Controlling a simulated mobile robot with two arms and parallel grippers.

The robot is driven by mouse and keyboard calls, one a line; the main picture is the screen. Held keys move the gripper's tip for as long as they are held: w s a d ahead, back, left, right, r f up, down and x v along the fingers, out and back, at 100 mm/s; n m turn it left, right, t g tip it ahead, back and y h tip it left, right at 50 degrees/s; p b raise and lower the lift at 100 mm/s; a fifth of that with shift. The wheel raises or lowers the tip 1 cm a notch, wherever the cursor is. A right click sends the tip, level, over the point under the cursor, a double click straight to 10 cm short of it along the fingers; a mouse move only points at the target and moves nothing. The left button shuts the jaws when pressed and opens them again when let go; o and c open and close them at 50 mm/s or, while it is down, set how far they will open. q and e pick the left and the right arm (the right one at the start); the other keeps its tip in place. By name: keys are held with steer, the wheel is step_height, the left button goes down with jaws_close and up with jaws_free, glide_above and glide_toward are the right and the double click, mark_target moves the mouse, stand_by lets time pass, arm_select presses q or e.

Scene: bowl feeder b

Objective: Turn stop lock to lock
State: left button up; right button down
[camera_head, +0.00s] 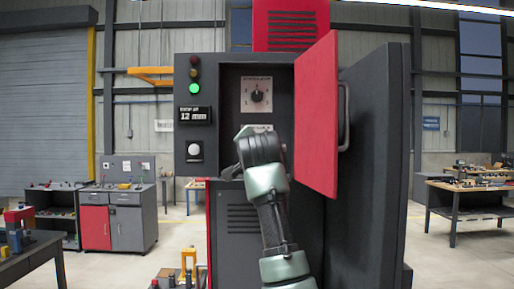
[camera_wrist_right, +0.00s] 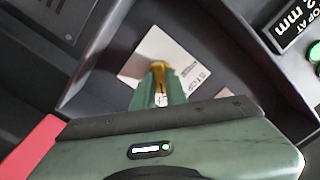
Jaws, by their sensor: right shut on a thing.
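The stop lock (camera_wrist_right: 157,45) shows in the right wrist view as a gold piece standing on a white plate (camera_wrist_right: 182,65) marked STOP, inside the machine's recess. My right gripper (camera_wrist_right: 161,85) has its narrow fingers closed around the gold piece and hides its lower part. In the head view the right gripper (camera_head: 243,150) reaches into the lower part of the recess, and its wrist hides the lock. Only the upper edge of the white plate (camera_head: 258,127) shows there. How far the lock is turned cannot be told. My left gripper is in neither view.
A red door (camera_head: 317,115) stands open to the right of the recess. A dial (camera_head: 257,96) sits above my right gripper. A display (camera_head: 195,115) reads 12 mm, below a lit green lamp (camera_head: 194,88). A white button (camera_head: 195,150) is at lower left.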

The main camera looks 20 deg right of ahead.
steer(key=shift+m, duration=0.4)
steer(key=c, duration=1.4)
jaws_free()
steer(key=shift+c, duration=0.2)
steer(key=shift+s, duration=0.2)
steer(key=b+v, duration=0.4)
steer(key=v, duration=0.3)
steer(key=shift+s, duration=0.25)
steer(key=shift+a, duration=0.1)
